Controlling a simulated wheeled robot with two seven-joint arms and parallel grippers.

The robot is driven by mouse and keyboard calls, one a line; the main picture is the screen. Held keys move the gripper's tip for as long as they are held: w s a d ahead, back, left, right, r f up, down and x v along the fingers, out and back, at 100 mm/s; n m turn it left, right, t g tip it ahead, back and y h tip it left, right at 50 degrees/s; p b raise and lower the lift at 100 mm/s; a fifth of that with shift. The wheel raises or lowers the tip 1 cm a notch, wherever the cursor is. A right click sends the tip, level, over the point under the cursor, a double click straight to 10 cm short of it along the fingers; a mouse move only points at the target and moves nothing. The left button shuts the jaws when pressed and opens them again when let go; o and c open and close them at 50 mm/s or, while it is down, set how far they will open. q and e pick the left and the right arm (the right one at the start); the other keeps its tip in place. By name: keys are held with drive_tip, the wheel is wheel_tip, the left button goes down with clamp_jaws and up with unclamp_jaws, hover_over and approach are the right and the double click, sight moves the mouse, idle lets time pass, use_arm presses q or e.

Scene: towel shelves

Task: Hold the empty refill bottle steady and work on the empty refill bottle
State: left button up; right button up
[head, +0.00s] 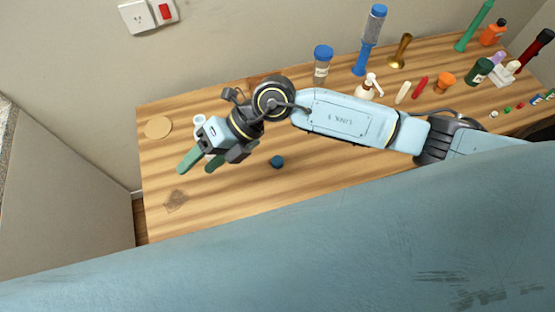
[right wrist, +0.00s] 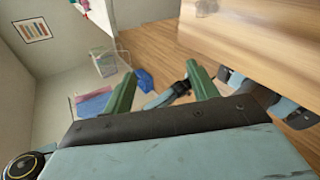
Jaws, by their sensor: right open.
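My right gripper (head: 197,168) is open, its two green fingers apart and nothing between them, above the left part of the wooden table. It also shows in the right wrist view (right wrist: 160,76), pointing past the table edge. A pale round-topped container (head: 199,121) stands just behind the gripper, partly hidden by it. A clear container with a blue lid (head: 321,66) stands upright at the back, right of the gripper and apart from it. I cannot tell which container is the empty refill bottle. A small dark blue cap (head: 277,162) lies right of the fingers. My left gripper does not show.
A tan disc (head: 158,128) lies at the table's (head: 160,218) left end. A clear bottle on a blue stand (head: 372,32), a brass object (head: 401,50), a white pump bottle (head: 367,90) and several coloured items crowd the back right. The table's front left is mostly clear.

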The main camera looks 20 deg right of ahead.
drive_tip(key=w+d+f+h, duration=0.3)
drive_tip(key=d+h, duration=0.2)
drive_tip(key=d, duration=0.3)
drive_tip(key=w+d+f+t+h, duration=0.1)
drive_tip(key=w+d+f+h, duration=0.2)
drive_tip(key=d, duration=0.6)
drive_tip(key=w+h, duration=0.1)
drive_tip(key=h, duration=0.1)
drive_tip(key=shift+d+f+t+h, duration=0.15)
drive_tip(key=shift+f+t+h, duration=0.1)
drive_tip(key=shift+t+h, duration=0.05)
hover_over(278, 161)
wheel_tip(278, 161, down, 8)
drive_tip(key=shift+w+f, duration=0.1)
drive_tip(key=shift+w, duration=0.05)
drive_tip(key=shift+f, duration=2.65)
drive_tip(key=shift+c, duration=0.2)
